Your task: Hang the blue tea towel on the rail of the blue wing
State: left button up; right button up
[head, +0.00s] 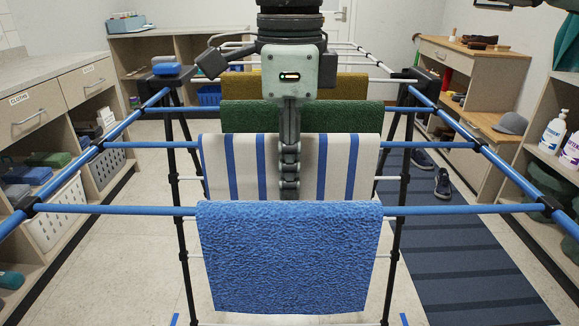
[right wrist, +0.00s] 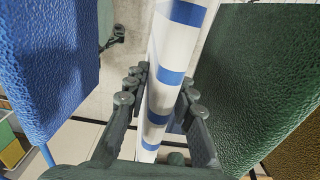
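A plain blue towel (head: 288,255) hangs over the nearest blue rail (head: 120,210) of the drying rack; it also shows at the left in the right wrist view (right wrist: 50,70). A white towel with blue stripes (head: 345,165) hangs on the blue rail behind it. My right gripper (head: 289,185) points down over the striped towel's middle. In the right wrist view its fingers (right wrist: 163,105) are spread, one on each side of the striped towel (right wrist: 175,45). I cannot tell whether either finger touches the cloth. My left gripper is not in view.
A green towel (head: 240,116) and a mustard towel (head: 345,86) hang farther back; the green one is close on the right in the wrist view (right wrist: 265,80). Shelves (head: 110,140) flank the rack at left and right. A dark striped mat (head: 450,250) lies at right.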

jog(key=o, duration=0.5)
jog(key=shift+r, duration=0.1)
